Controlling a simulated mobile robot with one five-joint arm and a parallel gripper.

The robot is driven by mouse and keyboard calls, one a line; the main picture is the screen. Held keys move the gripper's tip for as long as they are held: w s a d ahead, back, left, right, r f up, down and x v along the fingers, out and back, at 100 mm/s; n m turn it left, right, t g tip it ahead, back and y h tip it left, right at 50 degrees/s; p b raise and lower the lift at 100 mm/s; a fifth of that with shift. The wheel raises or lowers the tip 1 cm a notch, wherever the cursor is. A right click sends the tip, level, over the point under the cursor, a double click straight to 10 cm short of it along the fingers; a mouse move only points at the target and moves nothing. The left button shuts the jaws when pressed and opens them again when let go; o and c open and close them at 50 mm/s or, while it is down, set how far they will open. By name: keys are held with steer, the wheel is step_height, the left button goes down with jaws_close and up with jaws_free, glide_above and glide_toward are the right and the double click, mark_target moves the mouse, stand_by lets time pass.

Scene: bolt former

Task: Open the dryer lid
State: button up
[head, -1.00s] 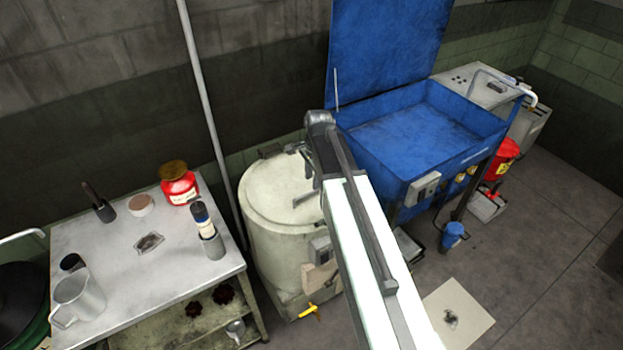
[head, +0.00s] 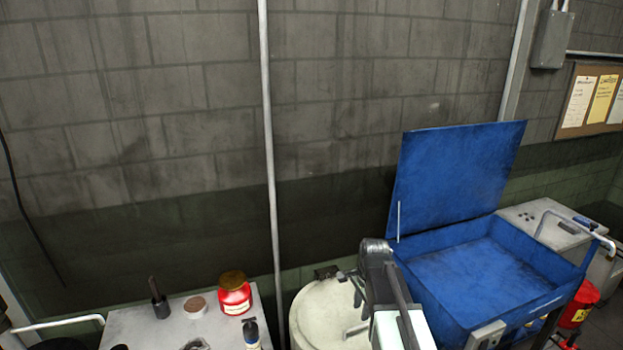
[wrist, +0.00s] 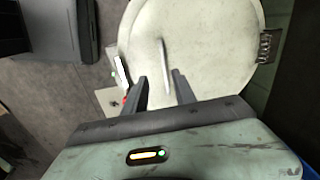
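The dryer is a cream round drum with a flat lid (head: 325,312), which lies closed; only its top shows low in the head view. The lid (wrist: 210,45) fills the upper middle of the wrist view, with a hinge (wrist: 265,46) at its right edge. A thin bar handle (wrist: 164,55) lies on the lid. My gripper (wrist: 162,84) is open and empty above the lid, its fingers apart with the handle's near end in the gap between them in the picture. Whether they touch the lid cannot be told. In the head view my arm partly covers the lid's right side.
A blue parts washer (head: 470,280) with its lid raised stands right of the dryer. A table (head: 170,330) with a red jar (head: 234,296) and cups is at left. A vertical pipe (head: 269,150) runs down the wall behind.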

steer(key=s+a+n+g, duration=0.1)
steer(key=s+a+n, duration=0.1)
steer(key=s+n, duration=0.9)
steer(key=n, duration=0.3)
steer(key=shift+s, duration=0.4)
jaws_close()
